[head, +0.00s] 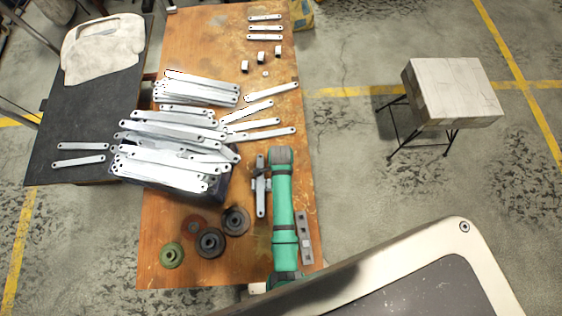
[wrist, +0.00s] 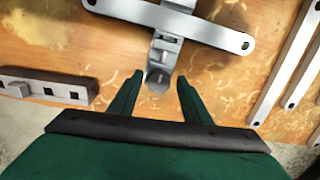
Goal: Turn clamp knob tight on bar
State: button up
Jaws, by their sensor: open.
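A flat galvanized bar (wrist: 222,35) lies on the wooden bench, with a grey clamp (wrist: 166,46) set across it. The clamp's rounded knob end (wrist: 158,82) points toward my gripper (wrist: 160,85). The two green fingers are open, one on each side of the knob, with a visible gap on both sides. In the head view the bar (head: 261,205) lies just left of my green arm, with the clamp (head: 260,184) near its middle. My arm hides the fingers and knob there.
A grey strip with square holes (wrist: 60,90) lies near the left finger. More bars (wrist: 290,65) lie at the right. On the bench (head: 205,275) are a large pile of galvanized bars (head: 170,145) and several round discs (head: 210,241). A box on a stand (head: 450,90) is apart, at right.

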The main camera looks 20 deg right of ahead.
jog(key=shift+w, duration=0.1)
jog(key=shift+d, duration=0.15)
jog(key=n, duration=0.3)
jog(key=shift+a, duration=0.3)
jog(key=n, duration=0.3)
jog(key=shift+s+d, duration=0.1)
jog(key=shift+s, duration=0.1)
jog(key=n, duration=0.8)
jog(key=shift+w, duration=0.15)
jog(key=shift+d+n, duration=0.1)
jog(key=shift+n, duration=1.9)
